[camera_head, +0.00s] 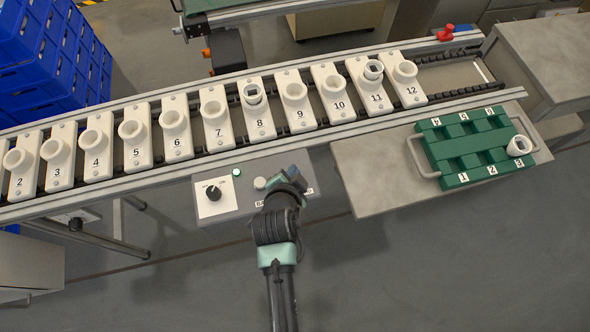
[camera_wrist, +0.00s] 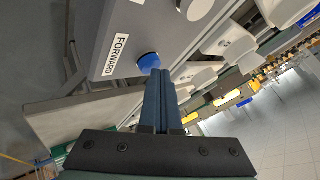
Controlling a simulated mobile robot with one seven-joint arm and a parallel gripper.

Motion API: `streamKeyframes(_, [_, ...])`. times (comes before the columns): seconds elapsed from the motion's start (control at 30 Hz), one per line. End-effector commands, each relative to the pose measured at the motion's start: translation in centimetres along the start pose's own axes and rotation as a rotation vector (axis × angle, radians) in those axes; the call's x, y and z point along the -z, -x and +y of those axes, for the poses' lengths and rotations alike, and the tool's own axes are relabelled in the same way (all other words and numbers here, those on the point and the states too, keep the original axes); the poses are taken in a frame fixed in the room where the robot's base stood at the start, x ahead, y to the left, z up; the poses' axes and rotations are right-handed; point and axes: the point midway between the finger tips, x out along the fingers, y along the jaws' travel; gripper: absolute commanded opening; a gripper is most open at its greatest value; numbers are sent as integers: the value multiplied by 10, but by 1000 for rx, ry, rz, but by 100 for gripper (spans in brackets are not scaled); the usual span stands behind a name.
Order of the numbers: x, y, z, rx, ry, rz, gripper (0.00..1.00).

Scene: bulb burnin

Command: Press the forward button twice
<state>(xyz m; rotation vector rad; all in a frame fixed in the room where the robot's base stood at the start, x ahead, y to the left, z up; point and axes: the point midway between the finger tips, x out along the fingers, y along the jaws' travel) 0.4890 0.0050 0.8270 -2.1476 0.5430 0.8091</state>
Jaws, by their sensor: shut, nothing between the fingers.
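The forward button (camera_wrist: 149,61) is a blue round cap beside a white label reading FORWARD (camera_wrist: 116,54) in the wrist view. My gripper (camera_wrist: 160,74) is shut and empty, its fingertips right at the cap's edge. I cannot tell whether they touch it. In the head view my gripper (camera_head: 291,172) is over the right part of the grey control panel (camera_head: 238,206) and hides the forward button. A pale round button (camera_head: 260,183) shows just left of my gripper, above a partly covered label starting "BA".
A black knob (camera_head: 214,192) and green lamp (camera_head: 237,171) are on the panel's left. Behind runs a conveyor with numbered white sockets (camera_head: 219,122); sockets 8 and 11 hold something. A green tray (camera_head: 435,152) with a white ring-shaped part (camera_head: 519,146) sits on the right table.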

Motion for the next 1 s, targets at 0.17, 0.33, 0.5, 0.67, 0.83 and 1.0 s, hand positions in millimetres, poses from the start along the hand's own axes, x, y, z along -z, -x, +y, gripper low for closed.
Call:
streamKeyframes(0.17, [6,9,-6,-1,0,-1,0])
streamKeyframes(0.33, [8,11,-8,-1,0,-1,0])
streamKeyframes(0.5, [7,11,-7,-1,0,-1,0])
streamKeyframes(0.67, [9,13,-9,0,0,0,0])
streamKeyframes(0.83, [17,24,-17,0,-1,0,0])
streamKeyframes(1.0, [26,37,-26,0,-1,0,0])
